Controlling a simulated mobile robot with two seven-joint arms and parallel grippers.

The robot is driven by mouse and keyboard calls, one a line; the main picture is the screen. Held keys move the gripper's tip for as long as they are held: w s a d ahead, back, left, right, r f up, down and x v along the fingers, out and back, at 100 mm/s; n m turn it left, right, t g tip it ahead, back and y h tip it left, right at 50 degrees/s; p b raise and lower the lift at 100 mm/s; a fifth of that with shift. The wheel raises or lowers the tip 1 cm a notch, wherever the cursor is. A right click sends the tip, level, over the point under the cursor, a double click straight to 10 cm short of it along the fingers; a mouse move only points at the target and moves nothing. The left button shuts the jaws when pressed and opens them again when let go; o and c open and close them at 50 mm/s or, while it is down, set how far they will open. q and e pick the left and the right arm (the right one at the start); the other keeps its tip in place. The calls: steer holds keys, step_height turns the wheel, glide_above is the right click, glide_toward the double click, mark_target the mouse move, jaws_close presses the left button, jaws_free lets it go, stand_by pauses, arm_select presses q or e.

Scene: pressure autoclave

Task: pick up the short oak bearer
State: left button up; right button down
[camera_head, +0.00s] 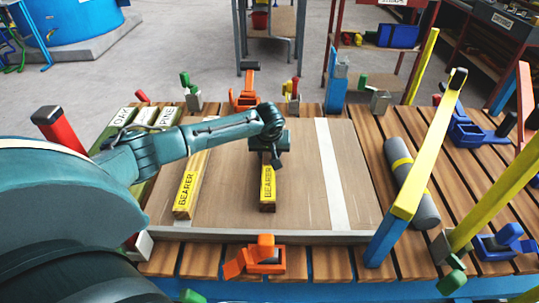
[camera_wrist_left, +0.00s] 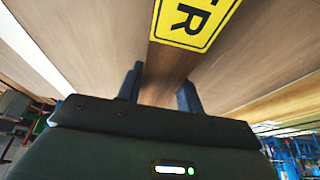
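A wooden bearer (camera_head: 268,186) with a yellow BEARER label lies on the brown board, right of a longer one. The longer bearer (camera_head: 184,190), with a like label, lies on the board to its left. My left gripper (camera_head: 275,158) is over the far end of the right-hand bearer and hides that end. In the left wrist view, its fingers (camera_wrist_left: 160,90) are apart, with the bearer's wood between or just below them. The bearer's yellow label (camera_wrist_left: 192,20) is beyond the fingertips. Contact cannot be made out. My right gripper is not in view.
The board (camera_head: 308,190) has a pale strip (camera_head: 330,170) on its right. Right of it are a grey roller (camera_head: 411,180) and a yellow-and-blue bar (camera_head: 415,165). Orange clamps (camera_head: 262,257) stand at the front and back. Green OAK and PINE pieces lie at the left.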

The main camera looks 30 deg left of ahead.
arm_select(q)
jaws_close()
steer(key=shift+r, duration=0.1)
